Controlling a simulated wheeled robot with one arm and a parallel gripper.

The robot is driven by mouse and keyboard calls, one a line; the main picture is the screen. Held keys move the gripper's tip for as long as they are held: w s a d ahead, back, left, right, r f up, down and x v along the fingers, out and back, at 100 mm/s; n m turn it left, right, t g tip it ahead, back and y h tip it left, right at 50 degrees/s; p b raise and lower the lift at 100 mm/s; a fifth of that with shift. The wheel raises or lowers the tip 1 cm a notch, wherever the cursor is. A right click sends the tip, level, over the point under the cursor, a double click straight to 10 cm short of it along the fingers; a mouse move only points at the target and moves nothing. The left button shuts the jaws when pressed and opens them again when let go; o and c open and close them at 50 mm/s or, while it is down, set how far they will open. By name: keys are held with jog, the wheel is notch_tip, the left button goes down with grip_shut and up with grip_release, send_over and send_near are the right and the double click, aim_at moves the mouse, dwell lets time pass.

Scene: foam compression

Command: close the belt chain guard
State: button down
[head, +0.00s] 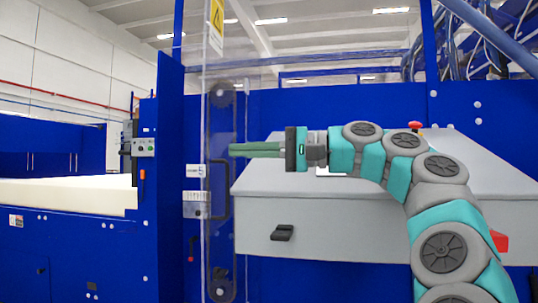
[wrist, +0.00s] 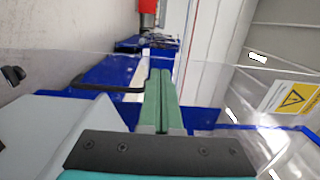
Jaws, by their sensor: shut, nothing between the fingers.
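The belt chain guard (head: 212,135) is a tall, narrow, clear panel left of centre in the head view, with a yellow warning label at its top. A dark belt with round pulleys shows through it. A black bar handle (head: 226,192) is at its right side. My gripper (head: 232,150) points left, fingers shut and empty, its tips at the panel's right edge, above the handle. In the wrist view the green fingers (wrist: 160,76) lie together, with the black handle (wrist: 112,88) just left of the tips. I cannot tell whether they touch, or how far the guard stands open.
A grey sloped housing (head: 330,225) with a black latch (head: 283,233) stands under and behind my arm. A blue post (head: 168,180) and a control box (head: 144,147) are to the left. A pale foam block (head: 65,195) lies further left.

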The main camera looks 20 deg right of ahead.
aim_at(204, 150)
jog(key=shift+x, duration=2.45)
jog(key=shift+a, duration=0.15)
